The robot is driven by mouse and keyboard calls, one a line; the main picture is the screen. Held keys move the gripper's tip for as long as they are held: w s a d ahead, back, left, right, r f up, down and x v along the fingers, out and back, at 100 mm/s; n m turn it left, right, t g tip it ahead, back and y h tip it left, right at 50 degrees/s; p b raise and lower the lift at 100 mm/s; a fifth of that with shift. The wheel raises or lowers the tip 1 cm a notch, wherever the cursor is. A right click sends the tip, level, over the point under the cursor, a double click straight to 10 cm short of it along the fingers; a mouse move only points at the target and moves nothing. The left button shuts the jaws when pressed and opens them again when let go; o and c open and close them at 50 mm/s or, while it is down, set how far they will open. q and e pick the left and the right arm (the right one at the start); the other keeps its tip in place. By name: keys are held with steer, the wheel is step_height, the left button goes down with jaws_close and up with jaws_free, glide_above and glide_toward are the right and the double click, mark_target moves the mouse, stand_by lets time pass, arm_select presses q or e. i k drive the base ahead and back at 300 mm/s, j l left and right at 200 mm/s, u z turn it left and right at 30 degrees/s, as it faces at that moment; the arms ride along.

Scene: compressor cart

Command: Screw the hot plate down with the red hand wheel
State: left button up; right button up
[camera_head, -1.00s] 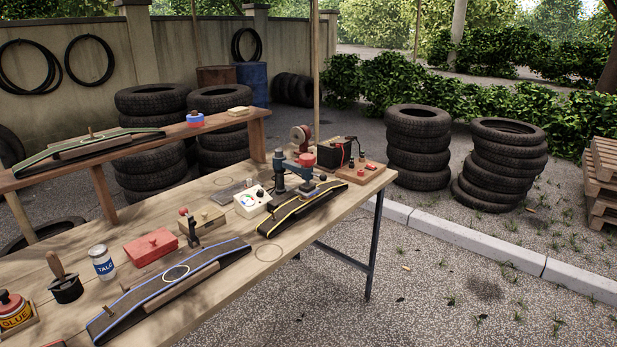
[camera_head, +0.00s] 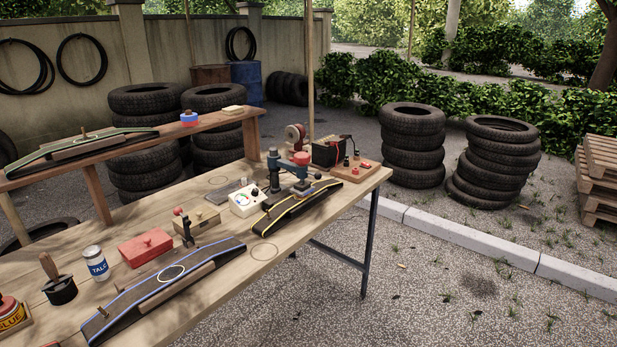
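A small press with a grey-blue post and arm (camera_head: 274,169) stands at the far right part of the wooden table. Its red hand wheel (camera_head: 300,158) sits on top of the arm. Below it a dark hot plate (camera_head: 303,188) is over the yellow-edged tyre piece (camera_head: 296,208); whether they touch is too small to tell. A white control box with a dial (camera_head: 245,201) stands left of the press. Neither of my grippers is in view.
A blue-edged tyre piece (camera_head: 163,289), a red box (camera_head: 145,247), a talc can (camera_head: 96,263) and a brush pot (camera_head: 60,289) stand on the near table. A battery on a board (camera_head: 355,168) is behind the press. Bare table (camera_head: 270,262) lies in front of the press.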

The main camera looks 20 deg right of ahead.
mark_target(302, 158)
steer(key=i+l, duration=0.15)
steer(key=l, duration=0.2)
steer(key=i+l, duration=0.15)
steer(key=l, duration=0.15)
steer(key=i+l+u, duration=0.1)
steer(key=l, duration=0.25)
steer(key=i+l, duration=0.2)
steer(key=l, duration=0.15)
steer(key=i+l+u, duration=0.1)
steer(key=l, duration=0.25)
steer(key=i+l, duration=0.2)
steer(key=l, duration=0.15)
steer(key=i+l, duration=0.15)
steer(key=l, duration=0.2)
steer(key=i+l+u, duration=0.1)
steer(key=l, duration=0.25)
